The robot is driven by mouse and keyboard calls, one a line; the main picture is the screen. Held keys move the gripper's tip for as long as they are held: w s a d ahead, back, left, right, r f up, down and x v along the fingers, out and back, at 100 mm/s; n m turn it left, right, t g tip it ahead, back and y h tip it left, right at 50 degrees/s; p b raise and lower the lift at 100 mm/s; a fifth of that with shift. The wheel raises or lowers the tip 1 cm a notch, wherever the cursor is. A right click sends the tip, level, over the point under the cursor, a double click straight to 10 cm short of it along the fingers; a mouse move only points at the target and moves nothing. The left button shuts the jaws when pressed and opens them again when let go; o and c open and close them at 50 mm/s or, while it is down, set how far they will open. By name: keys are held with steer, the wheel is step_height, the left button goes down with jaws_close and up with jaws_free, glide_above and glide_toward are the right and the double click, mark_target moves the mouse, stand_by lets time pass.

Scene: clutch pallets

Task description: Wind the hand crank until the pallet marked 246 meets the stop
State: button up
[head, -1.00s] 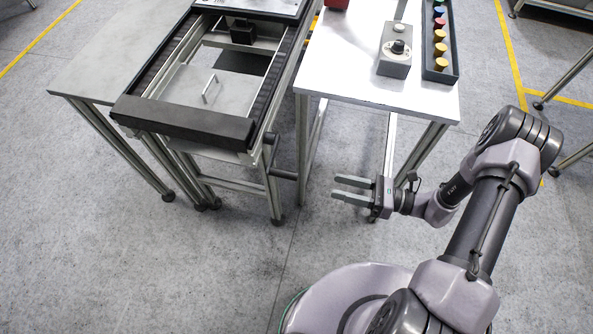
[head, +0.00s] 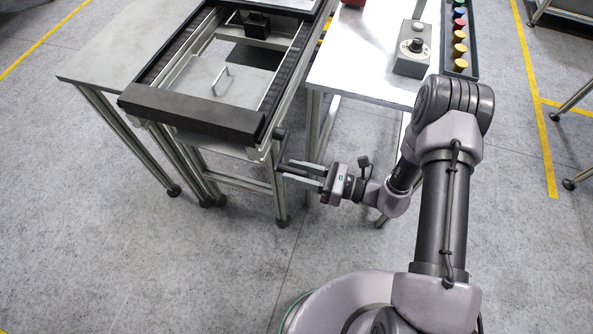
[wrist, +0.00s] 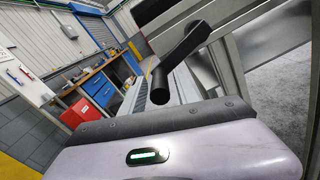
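The hand crank (head: 279,133) is on the right side of the conveyor frame, near its front end. In the wrist view its dark arm (wrist: 187,43) and round handle (wrist: 160,84) are ahead of my gripper, the handle pointing toward me. My gripper (head: 286,169) is open, its fingertips at the crank handle; I cannot tell whether the handle lies between them or touches them. No pallet number is readable. A pale plate (head: 284,3) shows at the far end of the conveyor, cut off by the picture edge. A dark block (head: 257,26) stands in the frame before it.
The conveyor's black front bar (head: 190,112) and legs are left of my gripper. A white table (head: 350,75) behind it holds a grey control box (head: 412,62) and a tray (head: 473,73) of coloured pieces. The floor in front is clear.

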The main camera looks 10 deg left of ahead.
jaws_close()
stand_by(1.2)
